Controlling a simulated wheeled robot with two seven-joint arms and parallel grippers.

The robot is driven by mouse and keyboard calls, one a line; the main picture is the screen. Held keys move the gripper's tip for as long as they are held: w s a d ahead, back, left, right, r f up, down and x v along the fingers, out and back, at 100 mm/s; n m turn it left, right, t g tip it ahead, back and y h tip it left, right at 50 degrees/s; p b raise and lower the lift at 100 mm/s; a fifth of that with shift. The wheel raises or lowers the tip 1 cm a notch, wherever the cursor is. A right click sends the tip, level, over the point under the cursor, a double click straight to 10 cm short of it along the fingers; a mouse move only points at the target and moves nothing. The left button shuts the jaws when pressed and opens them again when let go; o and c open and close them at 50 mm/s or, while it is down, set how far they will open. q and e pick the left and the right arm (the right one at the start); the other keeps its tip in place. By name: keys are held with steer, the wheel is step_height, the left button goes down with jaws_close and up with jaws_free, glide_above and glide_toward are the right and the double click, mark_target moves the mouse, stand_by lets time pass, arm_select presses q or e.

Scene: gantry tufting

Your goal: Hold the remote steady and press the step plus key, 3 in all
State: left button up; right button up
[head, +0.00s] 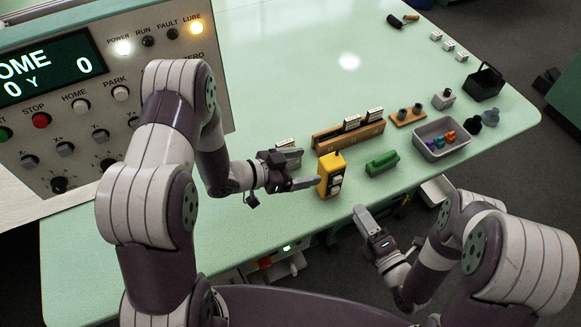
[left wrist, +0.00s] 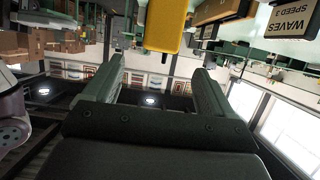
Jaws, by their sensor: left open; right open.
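The yellow remote (head: 327,174) stands upright on the light green table, with pale keys on its right-hand face. Its key labels are too small to read. In the left wrist view the yellow remote (left wrist: 164,25) shows at the top, beyond the fingers and not between them. My left gripper (head: 303,168) is open and empty, just left of the remote with its fingertips pointing at it. Its fingers also show in the left wrist view (left wrist: 160,85). My right gripper (head: 362,218) is open and empty, below and right of the remote, near the table's front edge.
A control panel (head: 100,100) with a lit display stands at left. The table's middle back is clear.

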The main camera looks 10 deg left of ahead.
mark_target(327, 163)
arm_select(q)
steer(key=x, duration=0.9)
steer(key=shift+w+d+f, duration=0.15)
steer(key=shift+w+d, duration=0.1)
steer(key=shift+d, duration=0.05)
arm_select(e)
steer(key=shift+d, duration=0.1)
arm_select(q)
steer(key=c, duration=1.3)
arm_select(e)
jaws_close()
